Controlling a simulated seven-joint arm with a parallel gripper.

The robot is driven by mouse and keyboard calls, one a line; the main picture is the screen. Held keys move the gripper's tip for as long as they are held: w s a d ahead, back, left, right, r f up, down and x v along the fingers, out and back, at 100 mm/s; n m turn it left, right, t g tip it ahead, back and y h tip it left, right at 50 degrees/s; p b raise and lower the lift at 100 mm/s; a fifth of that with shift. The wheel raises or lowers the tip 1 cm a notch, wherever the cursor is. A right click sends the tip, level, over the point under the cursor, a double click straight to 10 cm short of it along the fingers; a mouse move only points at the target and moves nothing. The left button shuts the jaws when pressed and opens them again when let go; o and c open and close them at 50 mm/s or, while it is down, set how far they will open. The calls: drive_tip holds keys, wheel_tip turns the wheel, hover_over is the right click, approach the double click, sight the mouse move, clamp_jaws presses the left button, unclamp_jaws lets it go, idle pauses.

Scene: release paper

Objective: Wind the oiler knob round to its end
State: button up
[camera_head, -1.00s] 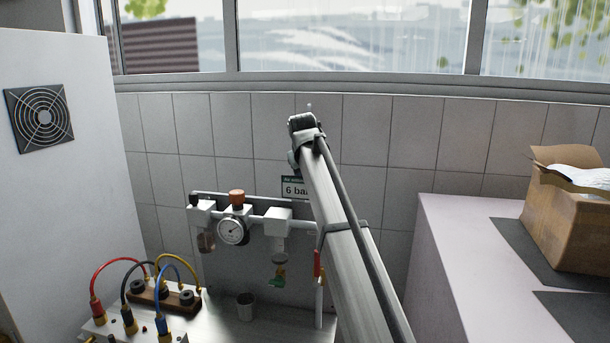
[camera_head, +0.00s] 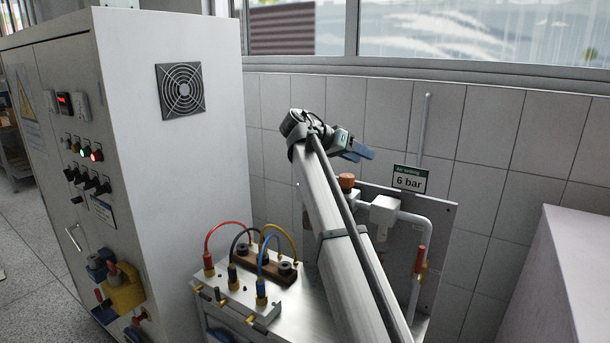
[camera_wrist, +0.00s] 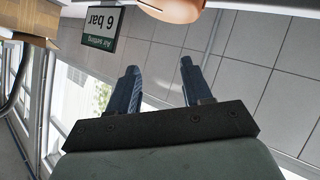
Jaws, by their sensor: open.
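The air unit (camera_head: 382,212) is mounted on a grey panel under the 6 bar sign, partly behind my arm. Its orange-brown knob (camera_head: 347,181) shows just right of my arm and below my gripper. A rounded orange-brown top (camera_wrist: 172,8) at the upper edge of the wrist view looks like the same knob. The oiler knob cannot be made out; the unit's left part is hidden behind my arm. My gripper (camera_head: 362,154) is above the unit. In the wrist view its blue fingers (camera_wrist: 159,66) are apart with nothing between them.
The 6 bar sign (camera_head: 409,179) stands close to the right of my gripper. A red-handled valve (camera_head: 420,260) is on the pipe at right. A terminal block with coloured cables (camera_head: 262,262) sits left of my arm, beside a tall cabinet (camera_head: 180,170).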

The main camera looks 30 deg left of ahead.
drive_tip(key=s+a+f+m+t+h, duration=0.1)
drive_tip(key=s+a+f+m+t, duration=0.15)
drive_tip(key=s+a, duration=0.75)
drive_tip(key=s+a+f+m+t+h, duration=0.1)
drive_tip(key=s+a+f+m+t, duration=0.2)
drive_tip(key=s+a, duration=0.6)
drive_tip(key=shift+n+y, duration=0.3)
drive_tip(key=shift+n, duration=0.35)
drive_tip(key=x, duration=0.4)
drive_tip(key=w+a+x, duration=0.1)
drive_tip(key=x, duration=0.4)
drive_tip(key=a+f+x, duration=0.1)
drive_tip(key=x, duration=0.4)
drive_tip(key=shift+w+a, duration=0.15)
drive_tip(key=shift+w, duration=0.1)
drive_tip(key=shift+c, duration=0.3)
clamp_jaws()
drive_tip(key=shift+w+a+m+g+h, duration=0.1)
drive_tip(key=shift+m+g+h, duration=0.35)
drive_tip(key=shift+h, duration=0.2)
drive_tip(key=shift+w+a+m+g+h, duration=0.1)
drive_tip(key=shift+m+g+h, duration=0.2)
drive_tip(key=shift+m+h, duration=0.3)
drive_tip(key=shift+s+d+m+g+h, duration=0.1)
drive_tip(key=shift+m+g+h, duration=0.6)
drive_tip(key=shift+g+h, duration=0.1)
drive_tip(key=shift+s+d+m+g+h, duration=0.1)
drive_tip(key=shift+m+g+h, duration=0.55)
drive_tip(key=shift+g+h, duration=0.15)
